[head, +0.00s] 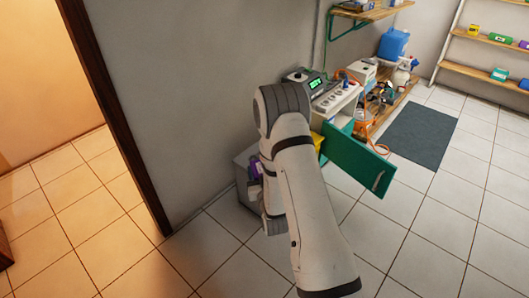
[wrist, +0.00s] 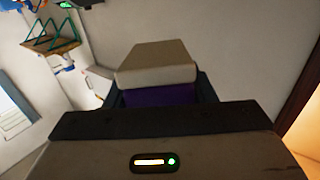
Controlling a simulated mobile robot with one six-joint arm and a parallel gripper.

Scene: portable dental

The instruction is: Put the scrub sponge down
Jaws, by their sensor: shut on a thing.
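The scrub sponge (wrist: 156,62) shows in the wrist view as a block with a cream layer and a purple layer. My gripper (wrist: 158,94) is shut on it, with dark fingers at its two sides. In the head view a small purple patch, likely the sponge (head: 255,168), shows at my gripper, left of my arm and close to the grey wall. My arm hides most of the gripper there. I cannot tell whether the sponge touches anything below it.
A pale grey box (head: 244,182) stands against the wall by my gripper, partly hidden. A green cabinet door (head: 357,160) hangs open right of my arm. Devices (head: 335,98) and a blue container (head: 394,43) stand beyond. A dark mat (head: 420,135) lies on the tiled floor.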

